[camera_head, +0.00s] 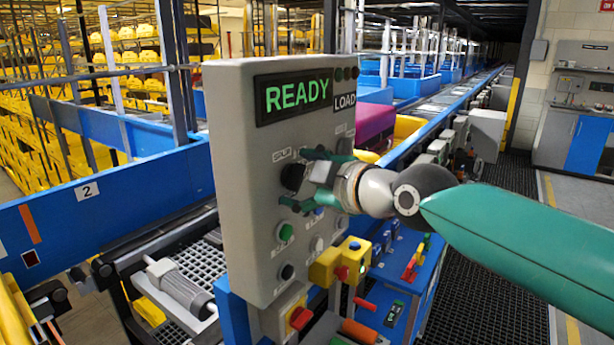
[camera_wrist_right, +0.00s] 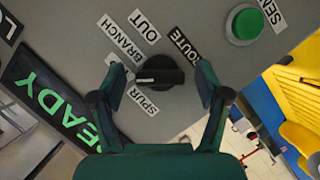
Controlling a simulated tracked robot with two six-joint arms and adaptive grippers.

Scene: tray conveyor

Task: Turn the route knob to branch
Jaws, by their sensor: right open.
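The route knob (camera_wrist_right: 160,77) is black and round with a raised ridge, on a grey control panel (camera_head: 235,165). The ridge lies roughly crosswise in the right wrist view; which label it points at is hard to tell. Around it are the labels BRANCH (camera_wrist_right: 123,44), SPUR (camera_wrist_right: 145,104), OUT (camera_wrist_right: 145,25) and ROUTE (camera_wrist_right: 185,46). My right gripper (camera_wrist_right: 160,88) is open, with one green finger on each side of the knob and gaps between. In the head view the right gripper (camera_head: 303,180) stands at the panel's face and partly covers the knob (camera_head: 292,177).
The panel's display (camera_head: 292,95) reads READY. A green button (camera_head: 285,232) and a black knob (camera_head: 287,272) sit below the gripper. A yellow box with a red button (camera_head: 342,273) juts out below right. Blue conveyor rails (camera_head: 110,200) run on the left.

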